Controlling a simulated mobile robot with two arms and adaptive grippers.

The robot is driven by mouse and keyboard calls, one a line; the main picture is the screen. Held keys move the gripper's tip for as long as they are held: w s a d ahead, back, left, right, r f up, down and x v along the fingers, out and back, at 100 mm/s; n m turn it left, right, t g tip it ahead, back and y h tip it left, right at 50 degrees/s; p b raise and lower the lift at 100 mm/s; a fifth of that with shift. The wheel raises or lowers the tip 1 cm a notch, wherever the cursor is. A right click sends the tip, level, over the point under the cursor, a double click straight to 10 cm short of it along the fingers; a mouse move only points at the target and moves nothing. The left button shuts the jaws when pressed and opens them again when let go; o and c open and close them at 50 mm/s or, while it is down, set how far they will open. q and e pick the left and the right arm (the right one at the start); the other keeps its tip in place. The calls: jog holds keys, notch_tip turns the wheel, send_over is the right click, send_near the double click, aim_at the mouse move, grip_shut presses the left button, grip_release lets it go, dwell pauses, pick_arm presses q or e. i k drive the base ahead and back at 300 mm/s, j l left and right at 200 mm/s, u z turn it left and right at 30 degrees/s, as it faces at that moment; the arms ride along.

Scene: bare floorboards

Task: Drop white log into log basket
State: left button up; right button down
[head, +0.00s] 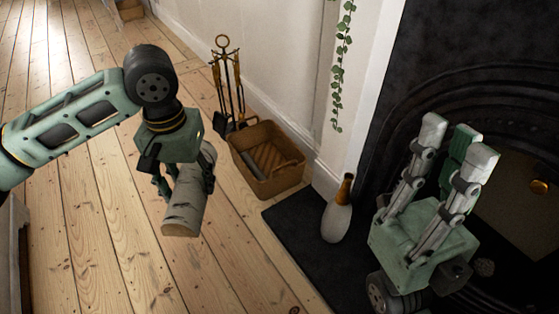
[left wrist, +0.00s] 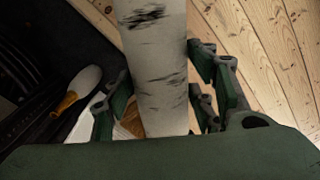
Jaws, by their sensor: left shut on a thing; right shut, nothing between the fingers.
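A white birch log (head: 185,213) with dark bark marks is held in my left gripper (head: 178,180), above the floorboards. The left wrist view shows the log (left wrist: 158,65) between the gripper's fingers (left wrist: 160,100). The log basket (head: 287,181), a brown wicker box, stands on the floor to the right of the held log, apart from it in the head view. A dark grey piece (head: 254,164) lies inside the basket. My right gripper (head: 457,142) is at the right, fingers pointing up, with nothing held, in front of the fireplace.
A fire-tool stand (head: 228,80) stands behind the basket. A white vase (head: 337,220) with a golden-brown neck stands on the dark hearth slab (head: 290,220), right of the basket. A green vine (head: 341,65) hangs by the wall. The floorboards at left are clear.

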aim_at(269, 167)
jog(key=i+j+z, duration=0.15)
jog(key=z, duration=0.2)
jog(key=i+j+z, duration=0.2)
jog(key=z, duration=0.15)
jog(key=i+j+z, duration=0.15)
jog(key=j+z, duration=0.2)
jog(key=i+j, duration=0.15)
jog(key=j, duration=0.2)
jog(key=i+j, duration=0.15)
jog(key=j, duration=0.2)
jog(key=i+j+z, duration=0.1)
jog(key=j, duration=0.2)
